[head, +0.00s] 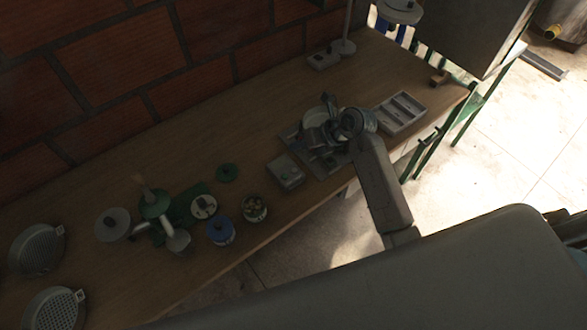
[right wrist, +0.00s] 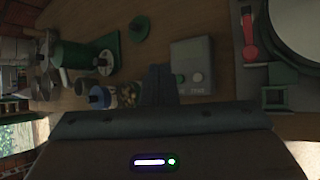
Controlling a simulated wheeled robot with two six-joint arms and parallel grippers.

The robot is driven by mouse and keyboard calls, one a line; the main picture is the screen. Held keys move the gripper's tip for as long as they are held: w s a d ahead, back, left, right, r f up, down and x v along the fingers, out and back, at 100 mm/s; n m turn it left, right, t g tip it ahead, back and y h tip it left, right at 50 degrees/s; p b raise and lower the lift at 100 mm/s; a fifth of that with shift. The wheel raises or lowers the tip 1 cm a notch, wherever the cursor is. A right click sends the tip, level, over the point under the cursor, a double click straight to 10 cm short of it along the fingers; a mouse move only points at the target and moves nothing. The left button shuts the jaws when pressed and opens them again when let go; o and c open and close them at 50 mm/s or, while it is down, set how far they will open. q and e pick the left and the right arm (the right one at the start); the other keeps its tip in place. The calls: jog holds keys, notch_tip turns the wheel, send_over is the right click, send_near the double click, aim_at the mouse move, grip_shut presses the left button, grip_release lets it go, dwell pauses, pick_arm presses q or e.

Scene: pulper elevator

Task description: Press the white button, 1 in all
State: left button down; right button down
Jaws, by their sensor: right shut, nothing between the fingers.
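A small grey box (head: 285,172) lies on the wooden bench, just left of the grey metal plate. In the right wrist view, the grey box (right wrist: 190,62) has a darker window and a small round pale button (right wrist: 197,77) near its lower edge. The button is too small to make out in the head view. My right gripper (head: 323,122) is over the bench, behind and right of the box. Its shut, empty fingers (right wrist: 158,72) show left of the box in the right wrist view, apart from the button. My left gripper is not in view.
A green grinder (head: 155,205), a blue-lidded jar (head: 221,231) and an open jar (head: 255,209) stand left of the box. A grey compartment tray (head: 400,112) lies to the right. A brick wall (head: 120,70) runs behind the bench.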

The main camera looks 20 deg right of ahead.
jog(key=shift+f, duration=0.1)
jog(key=b, duration=0.6)
send_over(287, 170)
jog(key=s+d, duration=0.2)
jog(key=d, duration=0.1)
notch_tip(287, 170, down, 7)
jog(key=shift+f, duration=0.2)
jog(key=shift+f+b, duration=0.35)
jog(key=shift+f, duration=0.25)
jog(key=shift+f, duration=0.1)
dwell(0.7)
jog(key=shift+f, duration=0.3)
jog(key=shift+f+b, duration=0.45)
jog(key=shift+b, duration=0.05)
dwell(0.6)
jog(key=shift+r, duration=0.15)
jog(key=shift+r+p, duration=0.7)
jog(key=shift+r, duration=0.05)
